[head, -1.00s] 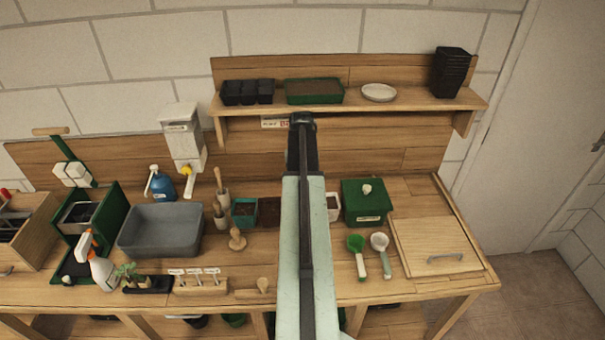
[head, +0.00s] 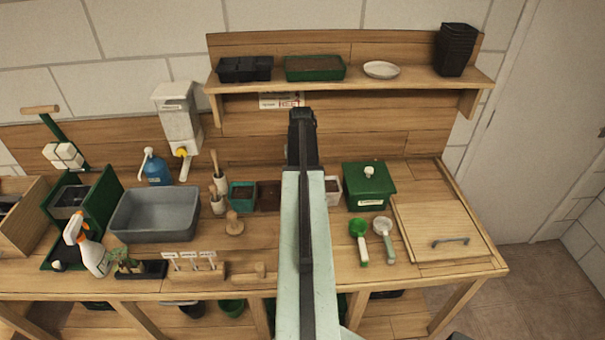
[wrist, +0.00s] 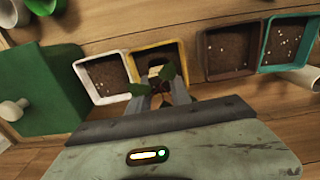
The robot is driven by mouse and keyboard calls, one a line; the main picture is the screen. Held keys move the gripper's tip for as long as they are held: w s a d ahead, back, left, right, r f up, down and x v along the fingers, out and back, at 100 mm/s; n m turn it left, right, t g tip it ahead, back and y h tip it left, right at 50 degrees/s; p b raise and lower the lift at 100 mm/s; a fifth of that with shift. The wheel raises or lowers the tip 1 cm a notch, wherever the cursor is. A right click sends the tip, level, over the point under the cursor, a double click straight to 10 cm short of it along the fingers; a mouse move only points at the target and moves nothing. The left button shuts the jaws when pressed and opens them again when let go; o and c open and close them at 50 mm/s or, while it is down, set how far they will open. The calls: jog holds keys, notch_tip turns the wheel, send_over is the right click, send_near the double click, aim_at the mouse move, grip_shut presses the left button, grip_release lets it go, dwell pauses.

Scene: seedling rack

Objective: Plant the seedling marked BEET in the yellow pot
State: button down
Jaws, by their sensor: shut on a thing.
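In the wrist view my gripper (wrist: 160,98) is shut on a seedling with green leaves (wrist: 167,71) and a brown lower part. The held seedling is in front of the yellow pot (wrist: 149,52), which holds dark soil. I cannot tell how far it is above the soil or whether it touches. No marking on it is readable. In the head view my arm hides the yellow pot and the held seedling; the end of my arm with the gripper (head: 302,118) is seen from behind.
A white pot (wrist: 94,98) and a brown pot (wrist: 208,72) flank the yellow one; a teal pot (wrist: 267,50) is at the right. A green lidded box (head: 370,185) stands close by. Black seedling tray (head: 153,270) and wooden marker rack (head: 212,272) are at the front left.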

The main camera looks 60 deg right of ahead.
jog(key=shift+f+b, duration=1.75)
jog(key=shift+f, duration=0.3)
jog(key=shift+s+a, duration=0.1)
jog(key=c, duration=1.3)
grip_release()
jog(key=shift+o, duration=1)
jog(key=shift+r+p, duration=0.65)
jog(key=shift+p, duration=0.05)
notch_tip(320, 180, up, 8)
jog(key=p, duration=0.7)
jog(key=shift+p, duration=0.4)
jog(key=shift+f, duration=0.15)
